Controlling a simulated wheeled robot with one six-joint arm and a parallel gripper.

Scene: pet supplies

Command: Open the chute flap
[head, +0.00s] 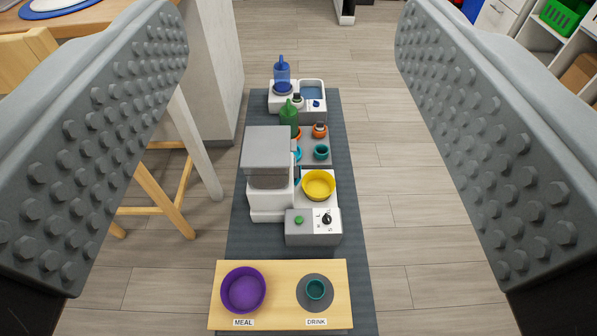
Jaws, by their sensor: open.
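My gripper (292,60) is open and empty, with its two studded grey pads at the left and right of the head view. Between them, farther off, a white and grey dispenser (266,150) stands on a blue-grey mat (240,238). A yellow bowl (319,185) sits beside it on the right. A grey control box (313,236) with a green button (299,220) and a black knob (327,219) stands in front. I cannot make out the chute flap clearly on the dispenser. My gripper touches none of these.
A wooden board (275,318) in front holds a purple bowl (243,290) marked MEAL and a teal cup (316,289) marked DRINK. Behind the dispenser are a green bottle (289,114) and a blue-and-white water unit (312,92). A wooden stool (160,192) stands left. The right floor is clear.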

